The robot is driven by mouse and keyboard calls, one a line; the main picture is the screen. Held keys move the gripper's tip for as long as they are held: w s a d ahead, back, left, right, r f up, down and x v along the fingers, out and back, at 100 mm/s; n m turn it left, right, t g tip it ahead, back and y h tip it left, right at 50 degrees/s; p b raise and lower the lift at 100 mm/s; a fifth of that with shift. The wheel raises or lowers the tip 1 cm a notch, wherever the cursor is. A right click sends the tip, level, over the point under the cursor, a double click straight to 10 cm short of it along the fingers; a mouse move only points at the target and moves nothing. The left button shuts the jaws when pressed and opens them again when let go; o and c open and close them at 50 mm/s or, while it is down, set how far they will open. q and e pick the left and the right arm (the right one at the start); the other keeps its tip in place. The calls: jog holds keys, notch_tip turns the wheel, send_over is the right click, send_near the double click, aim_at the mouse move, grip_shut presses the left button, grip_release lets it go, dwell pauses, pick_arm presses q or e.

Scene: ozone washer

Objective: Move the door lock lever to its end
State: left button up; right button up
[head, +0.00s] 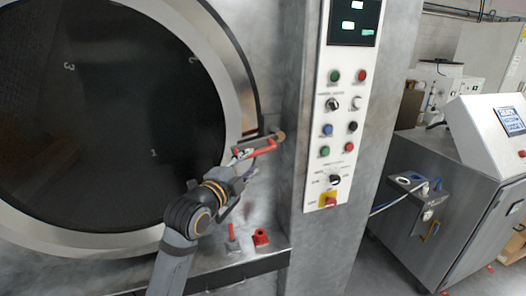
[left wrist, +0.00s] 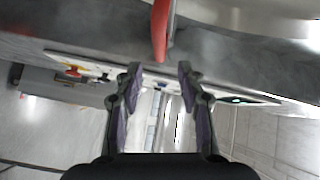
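The door lock lever (head: 266,149) has a red grip on a metal latch, at the right edge of the large round door (head: 110,120) in the head view. The red grip also shows at the top centre of the left wrist view (left wrist: 160,32). My left gripper (head: 247,165) is just below and left of the lever in the head view. In the left wrist view its two fingers (left wrist: 160,69) stand apart, with the red grip's end near the gap between the tips. I cannot tell whether they touch it. My right gripper is not in view.
A control panel (head: 339,120) with buttons and knobs stands right of the lever. Two small red parts, one of them a knob (head: 261,238), sit on the ledge below. A steel cabinet (head: 440,200) with a screen unit stands further right.

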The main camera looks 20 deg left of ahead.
aim_at(261, 152)
pick_arm(q)
jog(key=w+p, duration=0.1)
jog(key=w, duration=0.1)
jog(key=w+d+p, duration=0.1)
jog(key=w, duration=0.2)
jog(key=w+p, duration=0.1)
jog(key=w, duration=0.2)
jog(key=shift+d+r, duration=0.1)
jog(key=shift+d, duration=0.15)
jog(key=shift+w, duration=0.3)
jog(key=shift+w+f, duration=0.15)
jog(key=shift+f, duration=0.05)
jog(key=shift+d, duration=0.1)
jog(key=shift+c, duration=0.5)
grip_shut()
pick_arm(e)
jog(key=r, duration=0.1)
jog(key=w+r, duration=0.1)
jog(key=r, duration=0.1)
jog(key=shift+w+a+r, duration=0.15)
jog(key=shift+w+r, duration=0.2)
